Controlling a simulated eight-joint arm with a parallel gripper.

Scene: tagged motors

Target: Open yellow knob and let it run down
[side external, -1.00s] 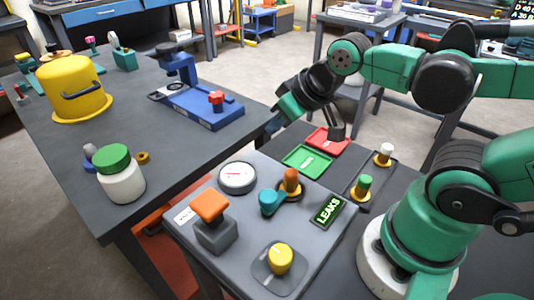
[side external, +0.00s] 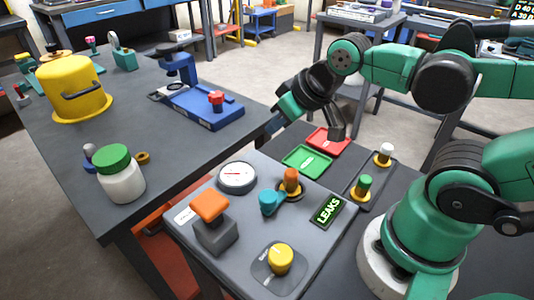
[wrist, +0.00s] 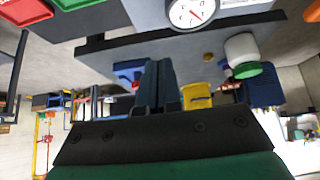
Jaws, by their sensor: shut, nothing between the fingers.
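The yellow knob (side external: 280,259) sits on a grey plate at the front of the grey panel (side external: 310,262) in the side view. It stands alone and nothing touches it. A round white gauge (side external: 237,177) is at the panel's back left; it also shows at the top of the wrist view (wrist: 190,12). My gripper (side external: 272,124) is beyond the panel, near the dark bench's right edge, far from the knob. Its two fingers (wrist: 158,85) are together and empty in the wrist view. The knob is not visible there.
The panel also carries an orange-topped block (side external: 210,207), a teal handle (side external: 270,201), an orange knob (side external: 291,180) and a lit LEAKS sign (side external: 328,210). Green (side external: 307,159) and red (side external: 328,141) trays lie behind. A white jar (side external: 121,180) stands on the left bench.

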